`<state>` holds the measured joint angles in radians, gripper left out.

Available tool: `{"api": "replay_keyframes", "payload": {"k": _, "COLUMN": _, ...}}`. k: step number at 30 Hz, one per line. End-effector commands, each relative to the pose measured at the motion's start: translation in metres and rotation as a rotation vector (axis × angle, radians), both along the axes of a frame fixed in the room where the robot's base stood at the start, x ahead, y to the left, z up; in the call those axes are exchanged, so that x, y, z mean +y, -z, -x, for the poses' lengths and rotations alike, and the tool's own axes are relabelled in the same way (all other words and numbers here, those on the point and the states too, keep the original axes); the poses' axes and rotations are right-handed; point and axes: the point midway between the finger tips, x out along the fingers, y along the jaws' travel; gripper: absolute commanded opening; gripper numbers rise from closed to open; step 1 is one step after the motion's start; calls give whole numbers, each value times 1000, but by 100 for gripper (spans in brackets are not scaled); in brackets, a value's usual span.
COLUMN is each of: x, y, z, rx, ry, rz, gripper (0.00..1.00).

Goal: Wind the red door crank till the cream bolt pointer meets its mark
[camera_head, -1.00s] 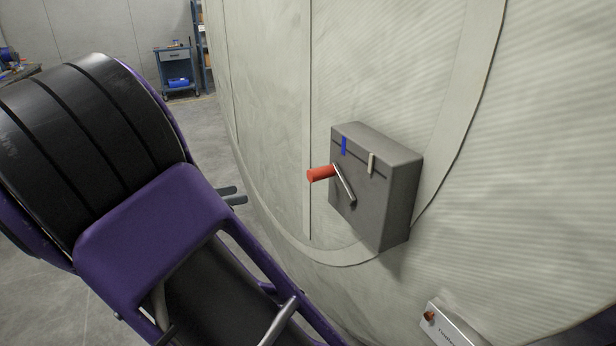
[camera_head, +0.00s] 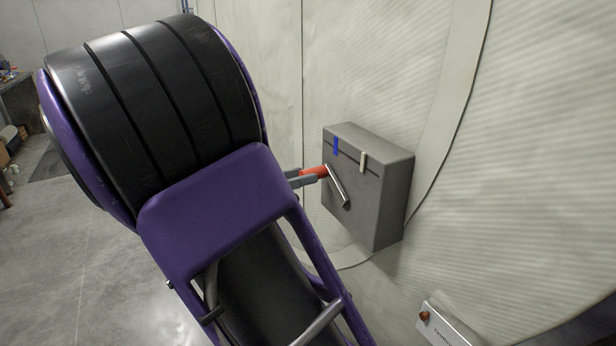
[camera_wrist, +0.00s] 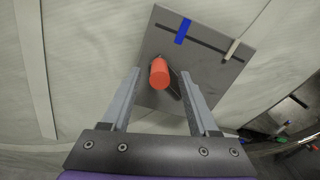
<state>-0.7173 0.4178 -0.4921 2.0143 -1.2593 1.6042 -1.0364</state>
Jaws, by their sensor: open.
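The red crank handle (camera_head: 315,171) sticks out from a metal crank arm (camera_head: 338,186) on the front of a grey box (camera_head: 378,205). The handle also shows in the wrist view (camera_wrist: 159,73). The cream pointer (camera_head: 363,162) sits in a dark slot, to the right of the blue mark (camera_head: 336,146), with a clear gap between them; both also show in the wrist view, pointer (camera_wrist: 232,49) and mark (camera_wrist: 183,31). My gripper (camera_wrist: 163,75) is open, with its fingers on either side of the red handle's end. Contact cannot be told.
The box is mounted on a pale ribbed curved wall (camera_head: 540,170). A small labelled box with a red-brown button (camera_head: 424,315) is on the wall lower right. Grey floor (camera_head: 70,250) is open at left.

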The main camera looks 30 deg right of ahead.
Motion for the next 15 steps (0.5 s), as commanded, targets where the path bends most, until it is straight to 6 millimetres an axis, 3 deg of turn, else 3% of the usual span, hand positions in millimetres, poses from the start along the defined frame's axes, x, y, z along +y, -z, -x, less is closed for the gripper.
{"api": "replay_keyframes", "payload": {"k": 6, "x": -24, "y": 0, "z": 0, "rx": 0, "ry": 0, "rz": 0, "gripper": 61}}
{"api": "replay_keyframes", "payload": {"k": 15, "x": -28, "y": 0, "z": 0, "rx": 0, "ry": 0, "rz": -1, "gripper": 61}}
